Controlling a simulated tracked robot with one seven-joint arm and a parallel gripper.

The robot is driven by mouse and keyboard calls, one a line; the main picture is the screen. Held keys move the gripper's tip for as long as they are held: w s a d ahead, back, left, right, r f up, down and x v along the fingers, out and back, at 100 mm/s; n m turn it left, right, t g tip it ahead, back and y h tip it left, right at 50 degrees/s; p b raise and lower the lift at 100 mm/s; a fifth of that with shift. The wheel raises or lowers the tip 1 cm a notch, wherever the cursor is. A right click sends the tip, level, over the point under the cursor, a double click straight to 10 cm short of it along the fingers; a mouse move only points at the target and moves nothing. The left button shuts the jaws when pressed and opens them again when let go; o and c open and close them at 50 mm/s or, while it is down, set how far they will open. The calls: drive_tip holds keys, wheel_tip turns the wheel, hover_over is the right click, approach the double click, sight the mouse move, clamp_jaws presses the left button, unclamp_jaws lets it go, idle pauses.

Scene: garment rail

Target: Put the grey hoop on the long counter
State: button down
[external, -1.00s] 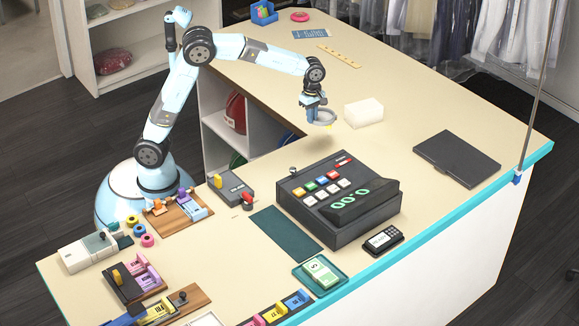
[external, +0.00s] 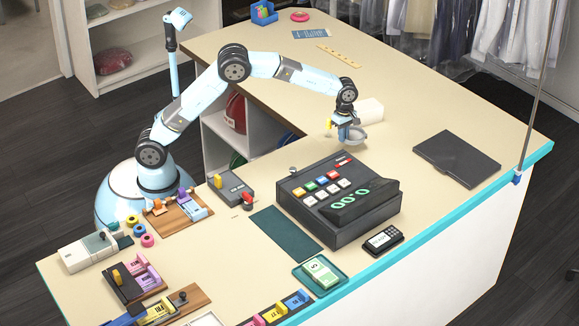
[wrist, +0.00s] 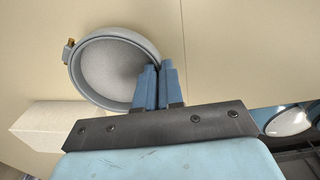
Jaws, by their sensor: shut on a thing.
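The grey hoop (external: 353,137) is round with a raised rim and is held by my gripper (external: 346,128) above the long counter (external: 420,115). In the wrist view the hoop (wrist: 116,68) shows a pale grey inside and a small brass-coloured fitting on its left edge. The two blue fingers of my gripper (wrist: 158,85) are close together on the hoop's rim at its right side. The counter's beige top (wrist: 225,50) lies beyond the hoop in that view. The exact gap between hoop and counter is hard to tell.
A white block (external: 370,110) stands on the counter just behind the hoop, and it also shows in the wrist view (wrist: 45,125). The cash register (external: 338,200) is in front of the hoop. A dark flat folder (external: 457,158) lies to the right. Bare counter lies between them.

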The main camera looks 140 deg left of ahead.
drive_tip(key=shift+w+a+f, duration=0.3)
drive_tip(key=shift+a+f, duration=0.1)
drive_tip(key=shift+f, duration=0.2)
drive_tip(key=shift+w+a+f, duration=0.15)
drive_tip(key=shift+f, duration=1.55)
drive_tip(key=c, duration=1.3)
unclamp_jaws()
drive_tip(key=shift+f, duration=0.1)
drive_tip(key=shift+o, duration=0.2)
wheel_tip(320, 180, up, 12)
